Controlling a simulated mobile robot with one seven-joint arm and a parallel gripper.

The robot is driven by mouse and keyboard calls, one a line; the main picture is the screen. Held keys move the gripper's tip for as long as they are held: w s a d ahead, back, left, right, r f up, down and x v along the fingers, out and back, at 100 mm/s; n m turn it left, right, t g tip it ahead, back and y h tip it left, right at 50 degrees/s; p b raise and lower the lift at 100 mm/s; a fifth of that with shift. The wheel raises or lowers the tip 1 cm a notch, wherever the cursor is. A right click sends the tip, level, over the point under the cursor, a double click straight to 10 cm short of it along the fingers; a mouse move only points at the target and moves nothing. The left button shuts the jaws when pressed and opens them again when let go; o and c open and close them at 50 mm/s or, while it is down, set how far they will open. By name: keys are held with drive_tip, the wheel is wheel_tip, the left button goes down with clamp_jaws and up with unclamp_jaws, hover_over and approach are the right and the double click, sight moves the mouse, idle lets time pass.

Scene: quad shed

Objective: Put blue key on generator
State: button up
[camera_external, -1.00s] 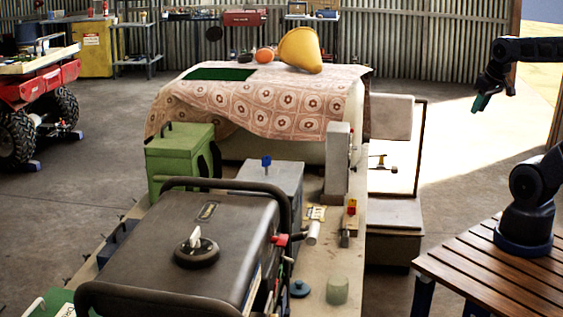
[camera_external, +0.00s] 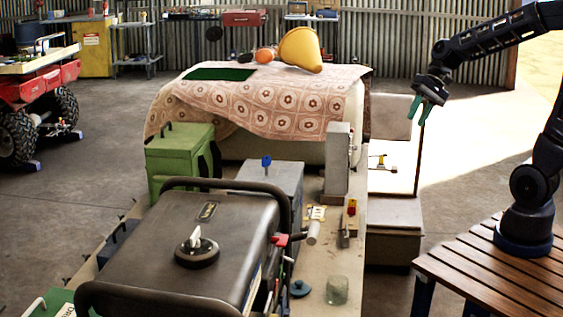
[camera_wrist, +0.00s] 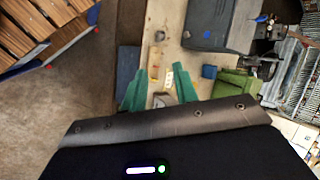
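A small blue piece (camera_external: 266,162), which looks like the blue key, stands on top of a grey box (camera_external: 283,181) at the middle of the workbench. It also shows in the wrist view (camera_wrist: 261,18). The black generator (camera_external: 180,230) with a tubular frame fills the lower left foreground. A dark round dial with a white lever (camera_external: 197,249) is on its top. My gripper (camera_external: 420,114) is at the upper right, high and well apart from the blue piece. Its green fingers (camera_wrist: 158,78) are spread apart with nothing held between them.
A green metal box (camera_external: 178,160) stands behind the generator. A grey upright post (camera_external: 337,160), a greenish cylinder (camera_external: 337,290) and small tools are on the bench's right side. A patterned cloth (camera_external: 270,105) covers a large tank at the back. A slatted wooden table (camera_external: 490,280) is at lower right.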

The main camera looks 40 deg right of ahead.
drive_tip(key=w+a+f+m+g+y, duration=0.1)
drive_tip(key=w+a+m+y, duration=0.25)
drive_tip(key=a, duration=0.65)
drive_tip(key=w+a+f+m+g+y, duration=0.1)
drive_tip(key=w+a+m+g+y, duration=0.2)
drive_tip(key=a, duration=0.8)
drive_tip(key=m+t+y, duration=0.4)
drive_tip(key=m+y, duration=0.1)
drive_tip(key=m, duration=0.3)
approach(266, 166)
drive_tip(key=shift+h, duration=0.25)
drive_tip(key=a, duration=0.4)
drive_tip(key=a+r, duration=0.1)
drive_tip(key=a, duration=0.2)
drive_tip(key=a+r, duration=0.1)
drive_tip(key=a, duration=0.3)
drive_tip(key=shift+w+a+r, duration=0.1)
drive_tip(key=shift+w+a, duration=0.05)
drive_tip(key=shift+a, duration=0.2)
clamp_jaws()
